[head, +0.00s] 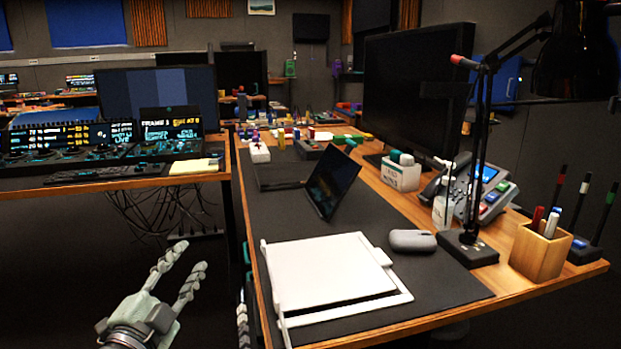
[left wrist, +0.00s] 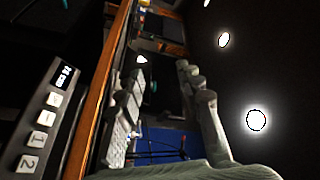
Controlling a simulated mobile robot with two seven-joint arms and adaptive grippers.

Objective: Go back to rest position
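My left gripper (head: 192,256) is open and empty, low at the left of the head view, beside the desk's left edge and apart from it. In the left wrist view its two segmented fingers (left wrist: 165,80) stand apart with nothing between them. A narrow grey segmented piece (head: 243,326) shows at the desk's near left edge in the head view. It may be a finger of my right gripper, the rest of which is hidden. No trackball can be made out clearly; control panels (head: 70,140) with lit screens stand on the left desk.
Dark open floor lies between the desks. A keyed device (left wrist: 42,130) shows in the left wrist view.

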